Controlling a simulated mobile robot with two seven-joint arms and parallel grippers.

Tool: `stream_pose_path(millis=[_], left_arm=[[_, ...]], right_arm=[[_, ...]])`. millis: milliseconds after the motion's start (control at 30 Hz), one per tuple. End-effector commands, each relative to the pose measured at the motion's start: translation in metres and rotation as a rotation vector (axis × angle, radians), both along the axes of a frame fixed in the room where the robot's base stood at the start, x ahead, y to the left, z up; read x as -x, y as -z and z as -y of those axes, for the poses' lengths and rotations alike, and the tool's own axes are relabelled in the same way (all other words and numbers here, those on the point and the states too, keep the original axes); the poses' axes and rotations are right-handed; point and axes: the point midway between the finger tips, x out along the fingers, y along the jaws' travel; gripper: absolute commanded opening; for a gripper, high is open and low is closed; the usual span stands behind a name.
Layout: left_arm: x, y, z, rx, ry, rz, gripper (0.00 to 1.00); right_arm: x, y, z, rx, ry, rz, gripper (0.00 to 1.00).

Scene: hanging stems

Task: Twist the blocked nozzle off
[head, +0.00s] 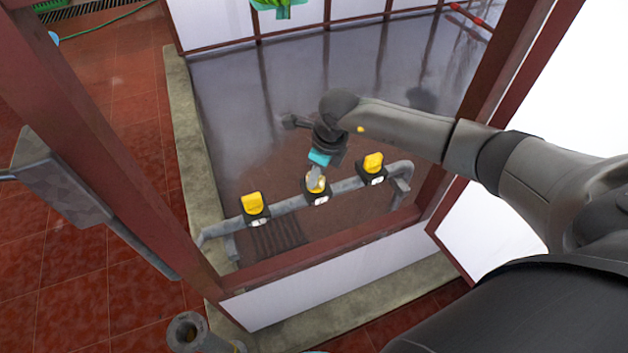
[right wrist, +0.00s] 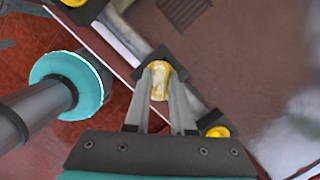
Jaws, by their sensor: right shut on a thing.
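Three yellow nozzles on black blocks sit along a grey pipe (head: 285,204) in the head view. The middle nozzle (head: 315,183) has pale whitish patches on its top, and it also shows in the right wrist view (right wrist: 158,80). The left nozzle (head: 252,203) and the right nozzle (head: 373,162) look plain yellow. My right gripper (head: 316,174) reaches down onto the middle nozzle. In the right wrist view its two fingers (right wrist: 160,82) are shut on the nozzle's sides. The nozzle is at its black block. My left gripper is not in view.
A dark red frame post (head: 120,130) stands at the left, and another rises at the right. A low red rail (head: 330,248) runs in front of the pipe. A dark grate (head: 278,237) lies beneath the pipe. A grey hollow-topped tube (head: 188,332) stands at the bottom.

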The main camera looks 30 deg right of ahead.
Motion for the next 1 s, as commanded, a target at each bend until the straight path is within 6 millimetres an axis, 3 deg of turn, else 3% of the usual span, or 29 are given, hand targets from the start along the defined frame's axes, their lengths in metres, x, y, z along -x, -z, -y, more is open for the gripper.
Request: stream_pose_path(millis=[233,700,1000], left_arm=[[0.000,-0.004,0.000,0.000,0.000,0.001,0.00],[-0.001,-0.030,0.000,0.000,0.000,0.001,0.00],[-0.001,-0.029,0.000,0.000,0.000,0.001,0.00]], right_arm=[[0.001,-0.001,0.000,0.000,0.036,-0.002,0.00],[0.001,-0.001,0.000,0.001,0.397,-0.002,0.00],[0.000,0.000,0.000,0.000,0.419,-0.001,0.00]])
